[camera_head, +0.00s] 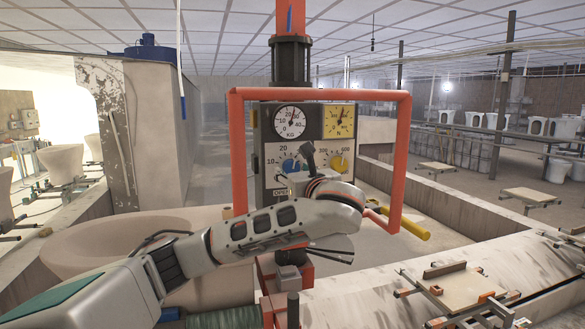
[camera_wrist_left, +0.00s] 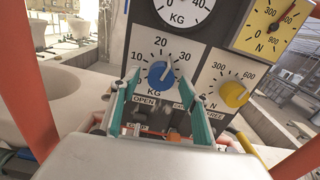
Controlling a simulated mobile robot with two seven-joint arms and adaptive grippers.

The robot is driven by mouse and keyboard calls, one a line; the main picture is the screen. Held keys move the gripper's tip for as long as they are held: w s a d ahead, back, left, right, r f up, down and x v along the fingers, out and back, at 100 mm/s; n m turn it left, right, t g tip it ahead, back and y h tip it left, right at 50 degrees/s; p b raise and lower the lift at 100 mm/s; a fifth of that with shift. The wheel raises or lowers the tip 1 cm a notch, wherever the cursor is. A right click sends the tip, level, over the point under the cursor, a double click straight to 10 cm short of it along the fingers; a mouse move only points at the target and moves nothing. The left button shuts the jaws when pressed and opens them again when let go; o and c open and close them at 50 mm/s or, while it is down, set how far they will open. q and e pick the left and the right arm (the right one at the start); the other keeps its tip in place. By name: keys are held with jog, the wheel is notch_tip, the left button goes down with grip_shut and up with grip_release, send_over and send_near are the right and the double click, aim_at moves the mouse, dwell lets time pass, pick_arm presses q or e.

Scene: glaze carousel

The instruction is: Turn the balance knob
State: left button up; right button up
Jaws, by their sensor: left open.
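The grey control panel (camera_head: 262,150) carries a blue knob (camera_head: 290,164) on a KG scale and a yellow knob (camera_head: 338,163) to its right. In the left wrist view the blue knob (camera_wrist_left: 161,72) has its white pointer up, near the 20 mark. The yellow knob (camera_wrist_left: 234,94) is at the right there. My left gripper (camera_wrist_left: 159,86) is open. Its teal fingers reach toward the panel on either side below the blue knob, with nothing held between them. I cannot tell whether they touch the panel. In the head view my wrist hides the lower panel. My right gripper is not in view.
A white KG gauge (camera_head: 290,121) and a yellow N gauge (camera_head: 339,121) sit above the knobs. An orange-red tube frame (camera_head: 238,150) surrounds the panel. A yellow handle (camera_head: 411,228) projects at the right. A large round basin (camera_head: 110,240) lies at the left.

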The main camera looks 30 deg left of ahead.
pick_arm(q)
jog(key=shift+x, duration=0.75)
jog(key=shift+w+a, duration=0.15)
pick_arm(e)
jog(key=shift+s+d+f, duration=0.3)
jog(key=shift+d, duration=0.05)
pick_arm(q)
jog(key=shift+c, duration=0.3)
jog(key=c, duration=1)
jog(key=shift+c, duration=0.2)
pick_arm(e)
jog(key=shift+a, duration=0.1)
pick_arm(q)
jog(key=shift+f, duration=0.1)
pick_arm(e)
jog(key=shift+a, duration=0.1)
